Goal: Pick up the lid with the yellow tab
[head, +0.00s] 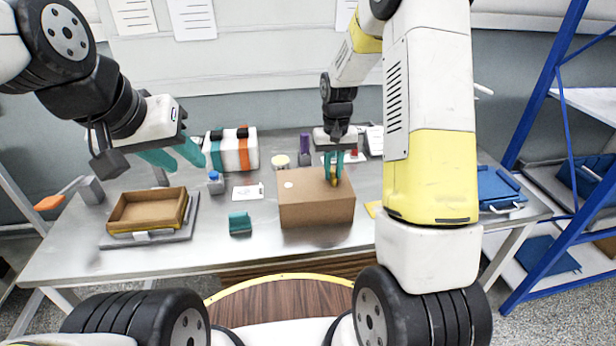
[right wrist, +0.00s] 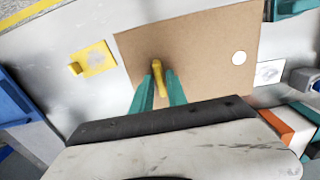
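The lid (head: 310,181) is a flat brown board with a white dot and an upright yellow tab (head: 333,177). It lies on top of a brown cardboard box (head: 316,212) in the middle of the table. The lid fills the middle of the right wrist view (right wrist: 200,62), where the tab (right wrist: 158,80) stands between the teal fingers. My right gripper (head: 334,170) points down at the tab; its fingers are close together on both sides, shut on it. My left gripper (head: 178,158) is open and empty, above and behind an open brown tray at the left.
The open brown tray (head: 148,211) sits on a grey mat (head: 110,241). A teal block (head: 240,223) lies left of the box. A striped case (head: 233,151) and bottles stand behind. A yellow bracket (right wrist: 92,59) lies beside the lid. Blue shelving (head: 545,100) stands at the right.

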